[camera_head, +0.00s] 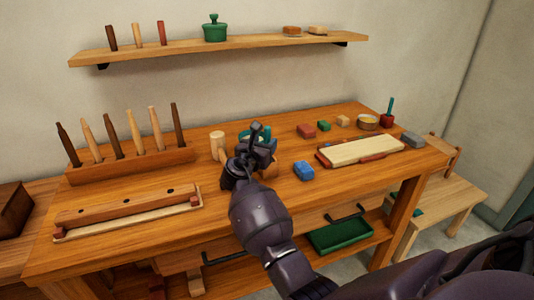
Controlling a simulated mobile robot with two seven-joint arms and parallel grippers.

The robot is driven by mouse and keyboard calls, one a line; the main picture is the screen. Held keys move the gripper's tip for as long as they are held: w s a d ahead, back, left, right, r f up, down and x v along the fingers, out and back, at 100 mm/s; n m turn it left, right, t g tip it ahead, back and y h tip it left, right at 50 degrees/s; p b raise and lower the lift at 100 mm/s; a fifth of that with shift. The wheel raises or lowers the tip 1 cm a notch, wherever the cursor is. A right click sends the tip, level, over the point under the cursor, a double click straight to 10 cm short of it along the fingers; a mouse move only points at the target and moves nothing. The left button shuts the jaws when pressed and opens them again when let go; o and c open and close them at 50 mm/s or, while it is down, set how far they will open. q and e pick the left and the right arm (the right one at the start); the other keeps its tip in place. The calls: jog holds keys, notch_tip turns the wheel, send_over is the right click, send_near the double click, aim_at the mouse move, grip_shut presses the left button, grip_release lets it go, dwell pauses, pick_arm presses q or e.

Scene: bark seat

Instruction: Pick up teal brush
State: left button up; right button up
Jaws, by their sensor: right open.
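A slim upright teal stick (391,104) stands in a small dark red pot (386,121) at the right back of the workbench. It may be the brush handle; any bristles are hidden. Another teal thing (266,132) lies behind my right gripper, mostly hidden, so I cannot tell what it is. My right gripper (258,137) is over the middle of the bench, open, well to the left of the red pot. Its fingers are small and dark, and I see nothing held in it. My left gripper is out of view.
The bench (235,235) holds a tool rack (130,168), a pale board (360,151), a blue block (303,170), other small blocks and a yellow-filled bowl (368,122). A wall shelf (255,43) hangs above. A low stool (455,195) stands at right.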

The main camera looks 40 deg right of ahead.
aim_at(266, 140)
jog(key=shift+w+d+f, duration=0.2)
jog(key=shift+w+d, duration=0.25)
jog(key=shift+d, duration=0.05)
jog(key=shift+w+d+f, duration=0.2)
jog(key=shift+w+d, duration=0.2)
jog(key=shift+d, duration=0.1)
jog(key=shift+w+d+r, duration=0.1)
jog(key=shift+w+d, duration=0.05)
jog(key=shift+d, duration=0.25)
grip_shut()
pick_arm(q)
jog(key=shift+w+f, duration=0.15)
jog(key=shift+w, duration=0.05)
pick_arm(e)
jog(key=shift+r, duration=0.1)
